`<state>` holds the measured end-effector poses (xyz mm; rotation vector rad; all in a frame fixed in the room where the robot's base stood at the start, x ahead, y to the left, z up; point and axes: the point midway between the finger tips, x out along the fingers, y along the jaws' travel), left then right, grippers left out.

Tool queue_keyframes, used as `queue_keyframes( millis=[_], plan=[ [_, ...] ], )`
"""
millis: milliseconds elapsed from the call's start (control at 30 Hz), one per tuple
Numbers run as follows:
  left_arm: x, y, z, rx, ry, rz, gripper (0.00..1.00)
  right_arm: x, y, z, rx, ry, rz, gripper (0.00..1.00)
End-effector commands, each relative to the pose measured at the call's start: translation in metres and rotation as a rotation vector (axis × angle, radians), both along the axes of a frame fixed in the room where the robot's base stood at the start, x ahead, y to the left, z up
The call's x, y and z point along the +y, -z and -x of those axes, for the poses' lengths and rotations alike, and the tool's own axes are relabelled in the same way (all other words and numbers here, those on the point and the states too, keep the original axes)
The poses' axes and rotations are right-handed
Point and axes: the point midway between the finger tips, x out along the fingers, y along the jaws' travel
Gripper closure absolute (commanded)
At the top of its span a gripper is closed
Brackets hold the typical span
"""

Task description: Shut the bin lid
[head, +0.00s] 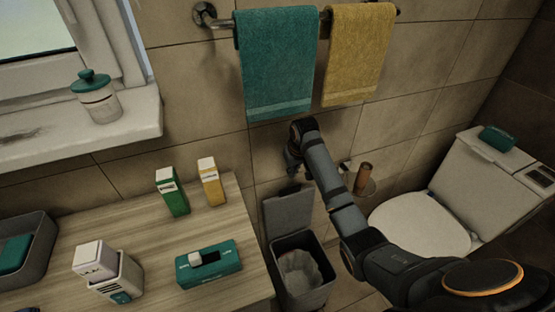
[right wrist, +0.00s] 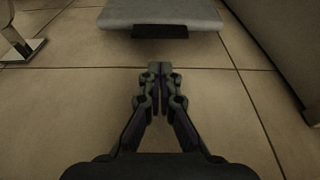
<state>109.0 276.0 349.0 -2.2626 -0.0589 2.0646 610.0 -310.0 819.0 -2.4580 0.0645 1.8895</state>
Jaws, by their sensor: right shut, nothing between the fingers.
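The grey bin (head: 312,296) stands on the floor between the counter and the toilet in the head view. Its lid (head: 288,212) is open and stands up near the wall behind the bin; a pale liner (head: 298,266) shows inside. My right gripper (head: 293,168) is above the lid near the tiled wall, apart from it and partly hidden by my arm. In the right wrist view the right gripper (right wrist: 160,68) is shut and empty. A grey slab (right wrist: 160,14) ahead of the fingertips appears to be the lid. My left gripper does not show.
The wooden counter (head: 140,225), with boxes and a tissue box (head: 209,264), is left of the bin. The toilet (head: 424,222) is to the right. A brown roll (head: 364,176) is by the wall. Teal (head: 277,60) and yellow (head: 357,52) towels hang above my right gripper.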

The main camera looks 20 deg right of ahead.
Motion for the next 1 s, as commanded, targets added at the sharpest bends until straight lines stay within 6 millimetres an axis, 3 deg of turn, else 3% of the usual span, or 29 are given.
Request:
queue_keyframes(
  millis=[100,233,700,1000],
  plan=[
    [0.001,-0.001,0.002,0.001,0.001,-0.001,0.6,0.0,-0.008,0.0,0.002,-0.001,-0.001,1.0],
    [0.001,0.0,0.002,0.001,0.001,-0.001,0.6,0.0,-0.002,-0.001,0.003,-0.001,-0.002,1.0],
    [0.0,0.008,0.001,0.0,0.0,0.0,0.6,0.0,0.076,-0.022,0.003,-0.002,-0.002,1.0],
    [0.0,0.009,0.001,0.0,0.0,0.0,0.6,-0.001,0.091,-0.026,0.001,-0.001,0.0,1.0]
  ],
)
